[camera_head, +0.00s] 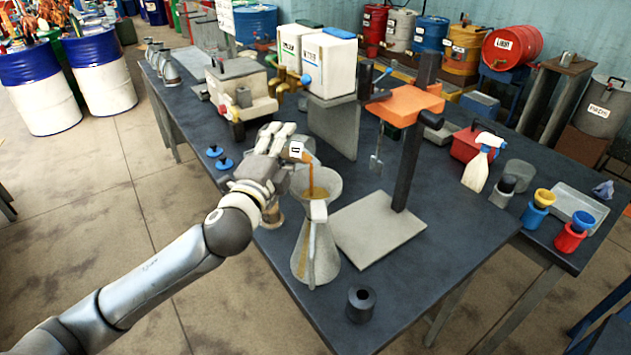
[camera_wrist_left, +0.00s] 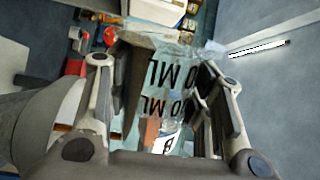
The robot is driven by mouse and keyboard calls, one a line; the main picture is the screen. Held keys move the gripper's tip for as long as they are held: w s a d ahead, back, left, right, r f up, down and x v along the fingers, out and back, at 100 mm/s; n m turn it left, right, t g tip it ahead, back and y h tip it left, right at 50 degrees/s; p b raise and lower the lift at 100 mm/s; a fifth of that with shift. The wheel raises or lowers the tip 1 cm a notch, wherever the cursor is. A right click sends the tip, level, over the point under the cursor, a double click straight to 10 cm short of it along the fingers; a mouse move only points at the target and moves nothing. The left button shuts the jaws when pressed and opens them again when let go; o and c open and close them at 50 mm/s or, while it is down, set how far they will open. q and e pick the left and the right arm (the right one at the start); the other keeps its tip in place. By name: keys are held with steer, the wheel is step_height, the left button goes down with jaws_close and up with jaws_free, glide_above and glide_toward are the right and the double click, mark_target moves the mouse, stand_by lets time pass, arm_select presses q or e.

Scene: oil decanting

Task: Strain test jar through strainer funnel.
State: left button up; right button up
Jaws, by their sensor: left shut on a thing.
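My left gripper (camera_head: 284,143) is shut on the test jar (camera_head: 297,151), a clear vessel with a small white label, tilted above the strainer funnel (camera_head: 328,183). Its "ML" markings show between my fingers in the left wrist view (camera_wrist_left: 168,88). An amber-brown stream (camera_head: 310,172) runs from the jar into the funnel, and amber liquid shows inside the funnel. The funnel sits at the top of a pale conical jug (camera_head: 318,262) that stands on the dark table. The jar is mostly hidden by my fingers in the head view. My right gripper is not in view.
Right of the jug is an orange-headed stand (camera_head: 403,101) with a pale base plate (camera_head: 380,236). A dark cylinder (camera_head: 361,303) stands near the front edge. A grey machine (camera_head: 240,92) and white containers (camera_head: 330,62) are behind. A spray bottle (camera_head: 478,165) stands right.

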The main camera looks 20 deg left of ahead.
arm_select(q)
steer(key=shift+f+m, duration=0.1)
steer(key=shift+m, duration=0.3)
steer(key=shift+d+r+m+p, duration=0.3)
steer(key=shift+r+m+p, duration=0.25)
steer(key=shift+m, duration=0.45)
